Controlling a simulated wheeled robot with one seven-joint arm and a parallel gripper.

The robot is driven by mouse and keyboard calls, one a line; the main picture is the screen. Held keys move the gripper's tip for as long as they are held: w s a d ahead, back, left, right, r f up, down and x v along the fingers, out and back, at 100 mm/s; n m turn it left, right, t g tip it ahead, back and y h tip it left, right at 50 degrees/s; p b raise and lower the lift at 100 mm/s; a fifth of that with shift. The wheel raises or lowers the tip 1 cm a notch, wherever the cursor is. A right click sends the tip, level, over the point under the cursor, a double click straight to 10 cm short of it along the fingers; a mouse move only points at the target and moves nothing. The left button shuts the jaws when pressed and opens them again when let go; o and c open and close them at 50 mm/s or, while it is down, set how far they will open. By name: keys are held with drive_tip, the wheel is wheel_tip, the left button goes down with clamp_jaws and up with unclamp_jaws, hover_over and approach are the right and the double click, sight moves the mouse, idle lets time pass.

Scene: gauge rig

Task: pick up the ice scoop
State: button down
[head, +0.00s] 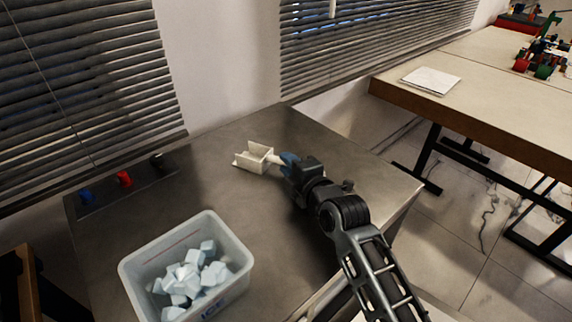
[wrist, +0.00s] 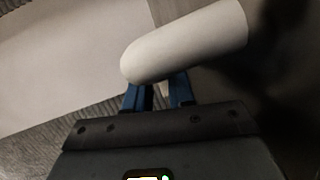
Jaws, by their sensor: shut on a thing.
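The white ice scoop (head: 252,158) is on or just above the grey metal counter; I cannot tell whether it touches. Its box-shaped bowl points left, and its handle runs right to my gripper (head: 287,160). In the wrist view, the rounded pale handle (wrist: 185,42) fills the upper middle, just beyond the blue fingertips of my gripper (wrist: 160,90). My gripper is shut on the scoop's handle. The exact contact is partly hidden by the fingers in the head view.
A translucent bin (head: 240,262) of ice chunks (head: 190,275) stands at the counter's front left. Blue, red and black knobs (head: 124,179) line the left back edge. The counter (head: 220,195) between bin and scoop is clear. A wooden table (head: 480,80) stands at right.

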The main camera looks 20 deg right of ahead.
drive_tip(key=shift+r, duration=0.7)
wheel_tip(320, 180, up, 3)
drive_tip(key=s+d+r+b, duration=0.3)
drive_tip(key=s+d+r, duration=0.25)
drive_tip(key=d, duration=0.45)
drive_tip(key=a, duration=0.2)
drive_tip(key=a+f+p, duration=0.1)
drive_tip(key=a, duration=0.1)
drive_tip(key=shift+s+a+f, duration=0.1)
drive_tip(key=shift+s+a, duration=0.05)
drive_tip(key=shift+a, duration=0.05)
drive_tip(key=shift+a+f+b, duration=0.15)
drive_tip(key=shift+f+b, duration=0.9)
drive_tip(key=shift+f, duration=0.8)
drive_tip(key=shift+a+f+b, duration=0.15)
drive_tip(key=shift+f+b, duration=0.85)
drive_tip(key=shift+f, duration=0.8)
drive_tip(key=shift+f+b, duration=0.7)
drive_tip(key=shift+b, duration=0.05)
